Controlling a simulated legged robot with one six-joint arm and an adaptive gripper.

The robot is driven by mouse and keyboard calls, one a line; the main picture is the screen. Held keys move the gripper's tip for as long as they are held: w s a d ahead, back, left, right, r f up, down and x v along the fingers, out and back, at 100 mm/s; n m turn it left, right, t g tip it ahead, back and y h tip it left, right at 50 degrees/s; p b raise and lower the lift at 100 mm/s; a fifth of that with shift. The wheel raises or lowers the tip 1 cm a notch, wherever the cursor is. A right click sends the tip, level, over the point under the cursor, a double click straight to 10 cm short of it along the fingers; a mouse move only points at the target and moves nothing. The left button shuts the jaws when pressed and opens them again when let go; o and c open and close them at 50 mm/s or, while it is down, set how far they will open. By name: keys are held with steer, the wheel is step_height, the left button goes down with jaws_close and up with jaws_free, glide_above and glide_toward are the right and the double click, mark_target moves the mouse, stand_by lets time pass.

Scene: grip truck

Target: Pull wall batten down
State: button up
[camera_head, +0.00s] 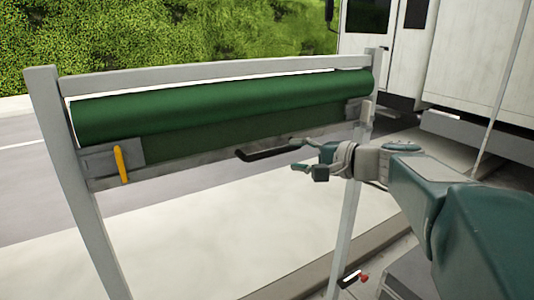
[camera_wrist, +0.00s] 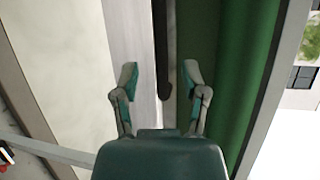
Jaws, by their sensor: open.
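The wall batten (camera_head: 215,147) is a grey bar along the bottom of a green rolled sheet (camera_head: 220,105). It also shows as a pale strip in the wrist view (camera_wrist: 134,35). A black handle (camera_head: 268,154) sticks out from the batten. My gripper (camera_head: 299,156) is open near the right end of this handle. In the wrist view, the black handle (camera_wrist: 164,50) lies between the spread fingers of my gripper (camera_wrist: 160,66), with a gap on both sides. Whether the fingers touch it cannot be told from the head view.
Grey posts (camera_head: 75,185) frame the roll on both sides. A yellow lever (camera_head: 121,164) sits at the batten's left end. A white truck (camera_head: 470,55) stands behind right. Pale ground (camera_head: 220,240) below is clear.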

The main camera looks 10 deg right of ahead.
mark_target(279, 153)
steer(key=x, duration=0.6)
jaws_close()
